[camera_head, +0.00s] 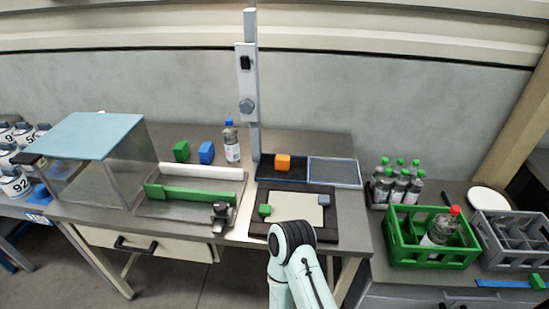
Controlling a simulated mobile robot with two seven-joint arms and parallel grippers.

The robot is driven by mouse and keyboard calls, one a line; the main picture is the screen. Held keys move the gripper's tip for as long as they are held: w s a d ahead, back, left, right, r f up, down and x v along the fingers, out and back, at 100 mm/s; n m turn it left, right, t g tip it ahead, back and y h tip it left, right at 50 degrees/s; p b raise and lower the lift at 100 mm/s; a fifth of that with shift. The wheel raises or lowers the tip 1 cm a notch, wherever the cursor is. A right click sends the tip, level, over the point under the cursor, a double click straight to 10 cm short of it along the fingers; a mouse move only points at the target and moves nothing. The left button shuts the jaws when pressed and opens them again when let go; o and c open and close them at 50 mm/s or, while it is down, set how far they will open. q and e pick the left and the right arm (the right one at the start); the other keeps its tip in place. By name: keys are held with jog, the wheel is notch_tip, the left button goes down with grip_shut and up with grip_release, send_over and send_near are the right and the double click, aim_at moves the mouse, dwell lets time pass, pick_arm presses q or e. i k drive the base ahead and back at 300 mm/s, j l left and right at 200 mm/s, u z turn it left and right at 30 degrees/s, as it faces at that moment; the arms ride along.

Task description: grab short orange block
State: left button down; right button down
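A short orange block (283,162) sits on the dark left half of a shallow two-part tray (334,172), just right of the foot of a grey upright post. It looks about as tall as it is wide, and nothing covers it. One of my arms rises from the bottom edge, with its bent pale-green and black joint in front of the dark-framed board (310,208). The block is farther back, clear of this arm. Neither gripper's fingers can be seen.
The grey post (249,95) stands left of the block. Green (181,151) and blue (206,152) blocks and a bottle (231,143) stand left. A clear-sided box (95,137) is farther left. A green crate (400,249) and several bottles are right. The tray's right half is empty.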

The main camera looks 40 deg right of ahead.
aim_at(283, 161)
jog(key=z, duration=1.55)
